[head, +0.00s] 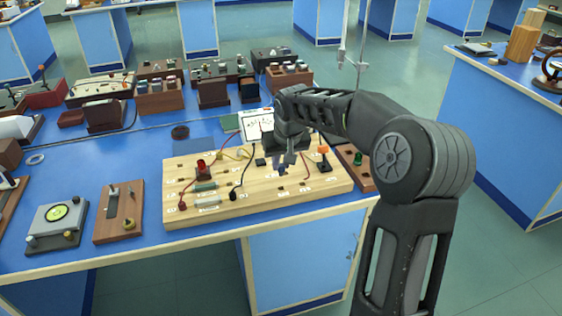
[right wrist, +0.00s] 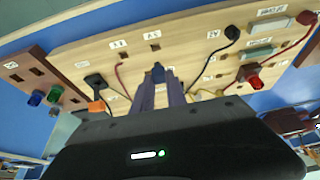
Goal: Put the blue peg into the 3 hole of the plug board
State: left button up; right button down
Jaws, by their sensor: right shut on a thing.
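The pale wooden plug board (head: 262,196) lies on the blue bench and also fills the upper part of the right wrist view (right wrist: 85,52). My right gripper (head: 286,163) is over its middle right part, pointing down. In the right wrist view its fingers (right wrist: 160,90) are shut on the blue peg (right wrist: 158,70), whose end shows at the fingertips. The peg's lower end seems close to the board; I cannot tell whether it touches. Small white labels sit beside the holes, too small to read surely, so I cannot pick out the 3 hole. My left gripper is not in view.
The board bears a red lamp (head: 202,168), black and red leads, and a plug with an orange top (head: 324,150). A brown block with a green cap (head: 358,158) stands at its right. Two instruments (head: 55,226) (head: 118,212) lie left; several boxes stand behind.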

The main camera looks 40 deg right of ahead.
jog(key=shift+f+b, duration=2.15)
jog(key=shift+f, duration=1)
jog(key=c, duration=1.3)
grip_release()
jog(key=shift+o, duration=0.2)
jog(key=shift+r, duration=0.1)
jog(key=v, duration=0.7)
jog(key=shift+r, duration=0.35)
jog(key=shift+s, duration=0.15)
